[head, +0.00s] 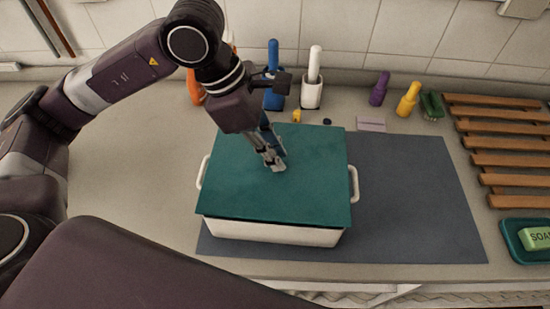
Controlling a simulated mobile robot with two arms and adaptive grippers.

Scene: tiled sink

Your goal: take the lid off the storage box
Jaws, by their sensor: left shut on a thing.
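The storage box (270,234) is white with a loop handle at each end and stands on a grey mat. Its flat teal lid (310,185) covers the top, with a thin dark line between lid and box along the front edge. My left gripper (276,163) points down at the middle of the lid and is shut on it. The part between the fingertips is hidden by them. I cannot tell whether the lid rests on the box or is slightly raised. My right gripper is not in view.
A wooden rack (505,145) and soap tray (515,245) lie right. The grey mat (420,200) is clear right of the box.

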